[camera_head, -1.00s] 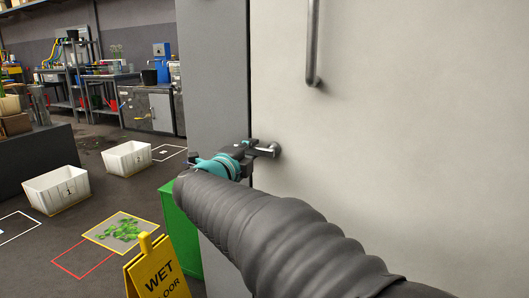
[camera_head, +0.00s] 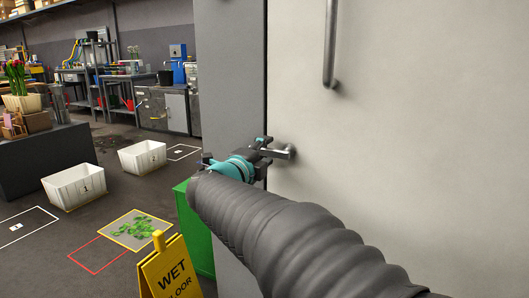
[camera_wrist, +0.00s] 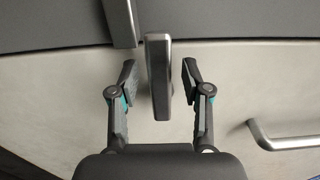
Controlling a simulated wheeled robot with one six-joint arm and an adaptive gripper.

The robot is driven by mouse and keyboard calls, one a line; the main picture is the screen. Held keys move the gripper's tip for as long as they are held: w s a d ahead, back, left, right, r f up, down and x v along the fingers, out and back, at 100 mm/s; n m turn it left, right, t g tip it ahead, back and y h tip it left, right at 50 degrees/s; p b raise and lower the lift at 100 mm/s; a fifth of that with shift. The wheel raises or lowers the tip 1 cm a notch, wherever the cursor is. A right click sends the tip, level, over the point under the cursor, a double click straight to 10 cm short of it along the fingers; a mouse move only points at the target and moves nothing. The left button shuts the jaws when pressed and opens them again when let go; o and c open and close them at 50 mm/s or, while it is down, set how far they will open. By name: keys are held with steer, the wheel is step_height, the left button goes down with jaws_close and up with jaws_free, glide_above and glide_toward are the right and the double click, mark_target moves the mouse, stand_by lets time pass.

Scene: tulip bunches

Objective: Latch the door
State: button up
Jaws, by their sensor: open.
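The pale door (camera_head: 420,130) fills the right of the head view and also shows behind the fingers in the wrist view (camera_wrist: 235,75). A metal latch lever (camera_head: 283,152) sticks out near the door's left edge. In the wrist view the lever (camera_wrist: 158,80) lies between the two fingers of my gripper (camera_wrist: 158,78), with a gap on each side. My gripper also shows at the lever in the head view (camera_head: 262,147). It is open and not closed on the lever. My sleeved arm hides the lower part of the door.
A long vertical pull handle (camera_head: 331,45) is higher on the door. A grey frame (camera_head: 230,80) stands left of it. A yellow wet-floor sign (camera_head: 170,272) and a green box (camera_head: 196,235) stand below left. White crates (camera_head: 72,187) stand on the floor farther left.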

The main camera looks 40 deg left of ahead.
steer(key=v, duration=1.1)
steer(key=shift+s, duration=0.25)
